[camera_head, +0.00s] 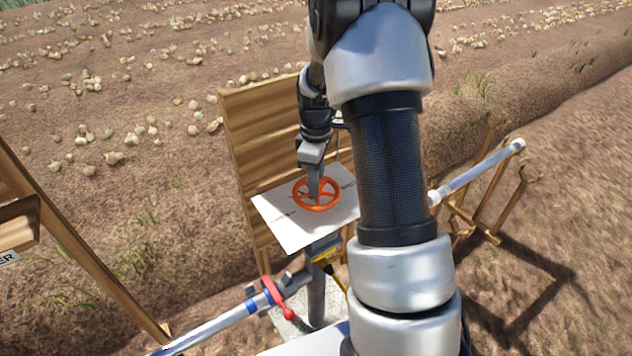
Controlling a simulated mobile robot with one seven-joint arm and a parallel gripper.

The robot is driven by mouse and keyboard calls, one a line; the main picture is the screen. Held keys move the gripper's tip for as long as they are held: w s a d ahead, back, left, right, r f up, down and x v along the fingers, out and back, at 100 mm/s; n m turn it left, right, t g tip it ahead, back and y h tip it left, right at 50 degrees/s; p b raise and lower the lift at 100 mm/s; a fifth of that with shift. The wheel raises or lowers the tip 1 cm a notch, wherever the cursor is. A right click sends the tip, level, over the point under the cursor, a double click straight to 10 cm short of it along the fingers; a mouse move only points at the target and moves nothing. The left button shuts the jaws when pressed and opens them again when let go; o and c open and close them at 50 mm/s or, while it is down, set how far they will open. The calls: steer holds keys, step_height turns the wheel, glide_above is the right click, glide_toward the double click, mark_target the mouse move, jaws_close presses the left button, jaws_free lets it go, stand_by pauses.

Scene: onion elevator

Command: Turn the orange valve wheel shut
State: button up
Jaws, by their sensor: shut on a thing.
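The orange valve wheel (317,206) lies nearly flat above a white plate (290,230) in the middle of the view. It has a round rim with spokes. My gripper (315,190) points down into the wheel from above, its fingers shut on it near the hub and spokes. The fingertips are partly hidden by the wheel, so I cannot tell exactly which part they grip. My arm hides the area right of the plate.
A wooden slatted board (262,140) stands behind the plate. A metal pipe with a red lever (277,298) runs at the lower left. Another pipe (480,172) rests on wooden supports at the right. A wooden frame (75,245) stands at the left. Onions lie on the soil beyond.

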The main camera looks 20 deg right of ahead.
steer(key=m, duration=0.7)
steer(key=m+p, duration=0.1)
steer(key=m, duration=0.5)
steer(key=shift+r+m, duration=0.1)
steer(key=shift+m, duration=0.3)
steer(key=m+p, duration=0.1)
steer(key=m, duration=0.4)
steer(key=shift+d+m+p, duration=0.1)
steer(key=shift+m+p, duration=0.4)
steer(key=shift+m, duration=1.7)
steer(key=o, duration=1)
steer(key=shift+o, duration=0.2)
